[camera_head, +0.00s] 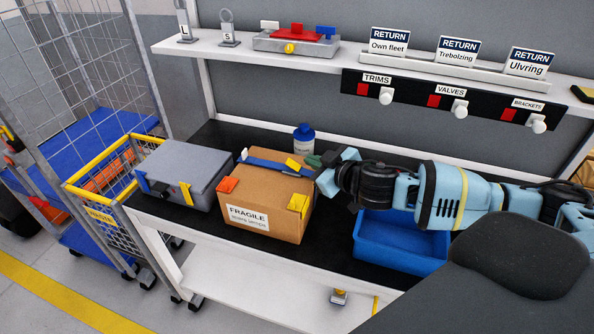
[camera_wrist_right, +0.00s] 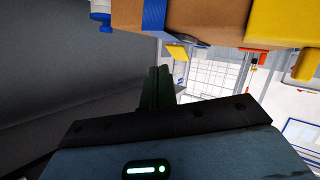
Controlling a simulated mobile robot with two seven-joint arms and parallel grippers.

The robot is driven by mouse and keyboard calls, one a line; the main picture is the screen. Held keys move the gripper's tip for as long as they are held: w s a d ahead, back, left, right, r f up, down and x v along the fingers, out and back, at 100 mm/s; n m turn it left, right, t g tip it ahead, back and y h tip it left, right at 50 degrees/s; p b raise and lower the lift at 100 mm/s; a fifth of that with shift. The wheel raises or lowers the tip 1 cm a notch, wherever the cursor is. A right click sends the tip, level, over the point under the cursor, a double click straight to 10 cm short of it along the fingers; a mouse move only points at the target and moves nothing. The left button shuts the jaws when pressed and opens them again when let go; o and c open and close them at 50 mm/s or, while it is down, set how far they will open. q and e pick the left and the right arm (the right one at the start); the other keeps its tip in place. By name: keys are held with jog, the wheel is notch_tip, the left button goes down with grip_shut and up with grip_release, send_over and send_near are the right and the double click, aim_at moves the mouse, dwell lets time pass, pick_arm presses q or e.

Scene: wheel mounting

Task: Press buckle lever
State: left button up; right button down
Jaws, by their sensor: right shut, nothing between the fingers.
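A brown cardboard box (camera_head: 265,205) marked FRAGILE stands on the bench. A blue strap (camera_head: 262,162) crosses its top near the back edge, with a yellow lever-like piece (camera_head: 292,164) on it. My right gripper (camera_head: 315,160) is shut and empty, just right of that piece at the box's back right corner. In the right wrist view, the shut fingers (camera_wrist_right: 159,88) are apart from the yellow piece (camera_wrist_right: 177,51), with the blue strap (camera_wrist_right: 154,14) beside it. Another yellow piece (camera_head: 298,203) and an orange one (camera_head: 227,185) sit on the box's corners. My left gripper is not in view.
A grey case (camera_head: 184,168) with blue and yellow latches stands left of the box. A blue bin (camera_head: 395,241) lies below my right arm. A blue-capped bottle (camera_head: 303,138) stands behind the box. A shelf (camera_head: 350,62) with RETURN signs runs above the bench.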

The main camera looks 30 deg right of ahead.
jog(key=shift+w+a+f, duration=0.2)
jog(key=shift+w+f, duration=0.1)
jog(key=shift+f, duration=0.15)
dwell(0.9)
dwell(0.4)
jog(key=shift+f, duration=0.1)
dwell(0.5)
jog(key=shift+w+a+f, duration=0.1)
jog(key=shift+a+f, duration=0.05)
jog(key=shift+f, duration=0.1)
jog(key=shift+w+f, duration=0.15)
dwell(0.6)
